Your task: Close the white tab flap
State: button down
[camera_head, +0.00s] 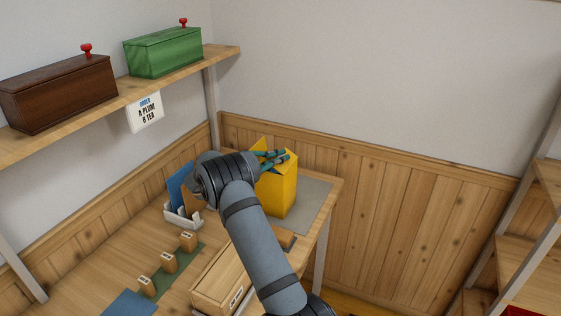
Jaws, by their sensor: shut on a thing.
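A yellow box (281,193) stands upright at the far right end of the table. A yellow flap (261,145) sticks up at its top, on the left. My gripper (277,157), with dark teal fingers, reaches across the box top from the left. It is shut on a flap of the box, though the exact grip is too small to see. No white tab can be made out; my fingers and arm cover part of the box's top and left side.
The box stands on a grey mat (314,200). Left of it is a white holder (184,219) with blue and brown boards. A wooden box (219,280) and small tagged blocks (169,262) lie nearer. Two lidded boxes stand on the shelf (180,81).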

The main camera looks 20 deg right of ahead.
jog(key=c, duration=1.8)
grip_release()
jog(key=shift+c, duration=0.2)
jog(key=v, duration=1.2)
